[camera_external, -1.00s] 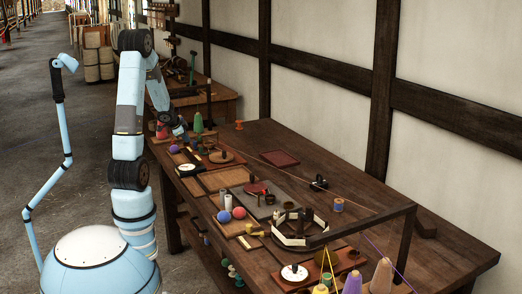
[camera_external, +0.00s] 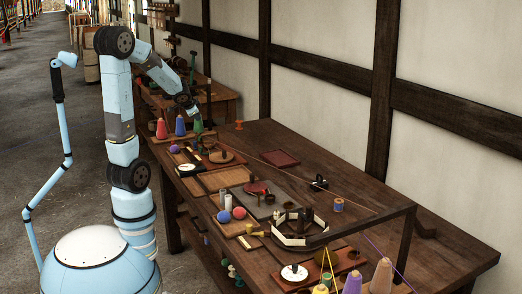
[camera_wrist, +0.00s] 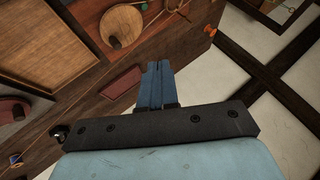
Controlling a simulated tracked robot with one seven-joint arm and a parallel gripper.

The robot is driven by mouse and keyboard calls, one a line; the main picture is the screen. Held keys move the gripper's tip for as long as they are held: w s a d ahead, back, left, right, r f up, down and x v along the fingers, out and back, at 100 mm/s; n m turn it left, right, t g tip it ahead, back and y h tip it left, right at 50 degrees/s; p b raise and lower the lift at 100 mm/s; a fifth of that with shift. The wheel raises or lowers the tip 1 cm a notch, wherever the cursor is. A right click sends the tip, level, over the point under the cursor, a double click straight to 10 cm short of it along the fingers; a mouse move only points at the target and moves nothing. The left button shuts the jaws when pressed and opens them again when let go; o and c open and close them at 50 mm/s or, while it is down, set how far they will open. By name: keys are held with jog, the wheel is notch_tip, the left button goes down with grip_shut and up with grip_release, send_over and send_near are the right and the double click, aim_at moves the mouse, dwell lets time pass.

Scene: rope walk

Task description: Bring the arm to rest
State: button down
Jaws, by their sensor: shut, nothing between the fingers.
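My arm rises from its base at the left of the external view, bends at a high elbow and slopes down toward the far end of the workbench (camera_external: 345,224). My gripper shows in the wrist view (camera_wrist: 157,68) with its two blue fingers together and nothing between them. In the external view the fingertips are small and hard to make out near the green cone. In the wrist view the gripper appears above the bench, near its wall-side edge.
Red (camera_external: 161,129), blue (camera_external: 180,126) and green (camera_external: 198,124) cones stand at the bench's far end. A round wooden board (camera_wrist: 121,27) and a dark red tray (camera_wrist: 122,84) lie on it. A timbered wall (camera_external: 330,90) runs behind.

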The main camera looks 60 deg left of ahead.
jog(key=s+d+r+h, duration=0.2)
jog(key=s+d, duration=0.3)
jog(key=d, duration=0.5)
jog(key=s+d+r+h, duration=0.2)
jog(key=s+d+r, duration=0.2)
jog(key=d, duration=0.6)
jog(key=s+d+r+n+h, duration=0.1)
jog(key=s+d+r+h, duration=0.1)
jog(key=s+d, duration=0.5)
jog(key=d+r, duration=0.1)
jog(key=d, duration=0.2)
jog(key=shift+d+g, duration=0.15)
jog(key=shift+g, duration=0.15)
